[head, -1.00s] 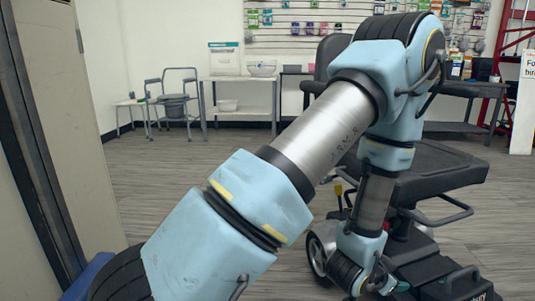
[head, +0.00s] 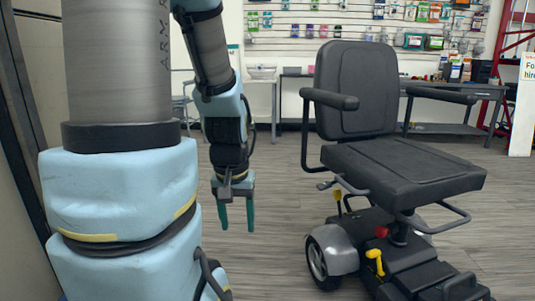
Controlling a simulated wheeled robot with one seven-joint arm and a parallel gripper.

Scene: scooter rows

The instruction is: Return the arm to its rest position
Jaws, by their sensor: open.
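My gripper (head: 237,215) hangs below my forearm in the head view, left of the middle. Its two teal fingers point down and are apart, with nothing between them. My blue and grey arm fills the left of the view, its upper part rising out of the top of the picture. The gripper hangs in open space to the left of the black mobility scooter (head: 385,155) and does not touch it.
The scooter stands at right with its seat, armrests, grey wheel cover and yellow lever (head: 375,261). A pale wall or door edge (head: 30,110) is close at far left. Tables and a pegboard (head: 350,22) line the back. Wood-look floor is clear between gripper and scooter.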

